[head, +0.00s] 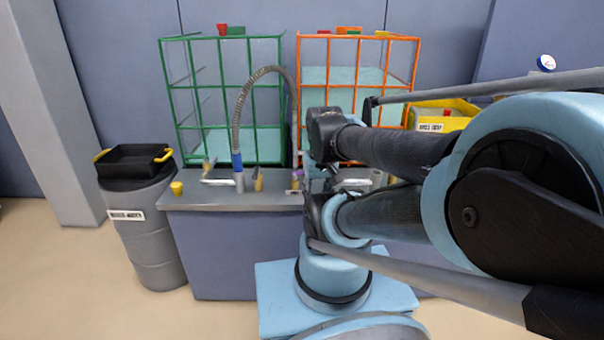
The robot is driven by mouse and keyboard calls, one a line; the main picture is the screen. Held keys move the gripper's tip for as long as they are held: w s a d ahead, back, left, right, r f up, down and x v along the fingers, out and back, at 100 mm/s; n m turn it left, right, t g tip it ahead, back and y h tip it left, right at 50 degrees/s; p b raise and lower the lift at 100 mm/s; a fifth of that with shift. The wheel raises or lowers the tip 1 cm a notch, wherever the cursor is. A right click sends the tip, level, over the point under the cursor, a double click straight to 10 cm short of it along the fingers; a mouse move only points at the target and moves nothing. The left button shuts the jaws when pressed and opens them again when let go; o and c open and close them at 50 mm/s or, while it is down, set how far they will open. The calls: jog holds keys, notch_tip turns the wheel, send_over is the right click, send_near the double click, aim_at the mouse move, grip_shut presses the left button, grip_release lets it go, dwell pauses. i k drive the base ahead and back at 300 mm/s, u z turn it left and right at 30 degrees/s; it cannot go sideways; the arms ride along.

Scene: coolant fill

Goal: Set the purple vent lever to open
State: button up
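A small purple patch (297,174), which looks like part of the vent lever, shows above the counter just left of my arm's far end. Most of the lever is hidden or too small to make out, so I cannot tell its setting. My arm reaches in from the right, and its wrist is over the counter close to the purple patch. The fingers of my gripper cannot be made out there, and I cannot tell whether they touch the lever.
A grey drum (150,245) with a black tray (135,161) stands left. The left floor is clear.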

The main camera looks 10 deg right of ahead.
aim_at(294, 175)
jog(key=u, duration=0.6)
jog(key=k, duration=1.75)
jog(key=z, duration=0.4)
jog(key=i, duration=1)
jog(key=u, duration=0.05)
